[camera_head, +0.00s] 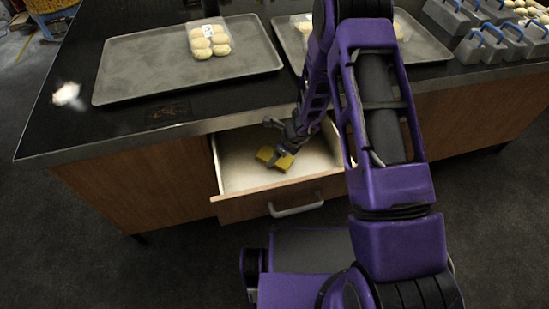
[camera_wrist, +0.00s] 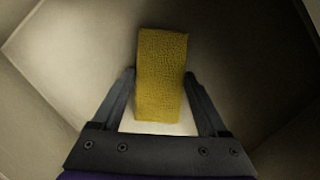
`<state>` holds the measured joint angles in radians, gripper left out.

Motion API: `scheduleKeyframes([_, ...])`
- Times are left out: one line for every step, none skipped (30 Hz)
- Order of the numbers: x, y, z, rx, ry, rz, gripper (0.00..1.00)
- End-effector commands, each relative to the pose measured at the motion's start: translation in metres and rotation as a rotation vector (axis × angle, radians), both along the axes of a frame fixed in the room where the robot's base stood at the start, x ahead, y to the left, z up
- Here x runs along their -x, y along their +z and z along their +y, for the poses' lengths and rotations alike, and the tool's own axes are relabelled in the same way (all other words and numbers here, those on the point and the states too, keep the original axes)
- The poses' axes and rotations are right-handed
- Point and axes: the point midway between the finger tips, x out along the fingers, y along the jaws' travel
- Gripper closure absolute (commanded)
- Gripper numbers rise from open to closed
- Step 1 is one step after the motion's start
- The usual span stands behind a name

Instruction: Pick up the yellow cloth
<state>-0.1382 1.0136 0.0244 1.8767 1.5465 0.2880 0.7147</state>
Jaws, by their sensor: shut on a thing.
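The yellow cloth (camera_head: 273,157) is a small folded block in the open drawer (camera_head: 235,173) below the counter. In the wrist view the cloth (camera_wrist: 161,75) has a woven texture and stands lengthwise between the two fingers of my gripper (camera_wrist: 160,88). My gripper (camera_head: 285,150) reaches down into the drawer and is shut on the cloth, with a finger along each long side. In the head view the gripper hides part of the cloth. I cannot tell whether the cloth touches the drawer floor.
The drawer walls and the counter edge (camera_head: 165,134) lie close around my gripper. On the dark counter are a grey tray (camera_head: 140,75) with a pack of round buns (camera_head: 208,38), a second tray (camera_head: 425,48) and several grey tins (camera_head: 490,40).

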Motion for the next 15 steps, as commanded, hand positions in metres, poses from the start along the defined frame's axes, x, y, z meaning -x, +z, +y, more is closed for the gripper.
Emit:
scheduleKeyframes([0.0,0.0,0.0,0.0,0.0,0.0,0.85])
scheduleKeyframes([0.0,0.0,0.0,0.0,0.0,0.0,0.86])
scheduleKeyframes([0.0,0.0,0.0,0.0,0.0,0.0,0.86])
scheduleKeyframes([0.0,0.0,0.0,0.0,0.0,0.0,0.86])
scheduleKeyframes([0.0,0.0,0.0,0.0,0.0,0.0,0.86])
scheduleKeyframes([0.0,0.001,0.0,-0.001,0.0,0.0,0.86])
scheduleKeyframes([0.0,0.003,0.0,0.0,0.0,-0.001,0.86])
scheduleKeyframes([0.0,0.005,0.0,0.0,0.001,-0.002,0.86])
scheduleKeyframes([-0.001,0.009,0.0,0.0,0.0,-0.001,0.86])
scheduleKeyframes([-0.001,0.014,0.0,-0.001,0.0,-0.003,0.86])
scheduleKeyframes([-0.001,0.019,0.0,0.0,0.001,-0.003,0.86])
scheduleKeyframes([-0.001,0.027,0.0,-0.001,0.001,-0.005,0.86])
scheduleKeyframes([-0.001,0.033,0.0,0.0,0.001,-0.004,0.86])
scheduleKeyframes([-0.001,0.04,0.0,0.0,0.002,-0.004,0.86])
scheduleKeyframes([-0.001,0.049,0.0,0.0,0.002,-0.004,0.86])
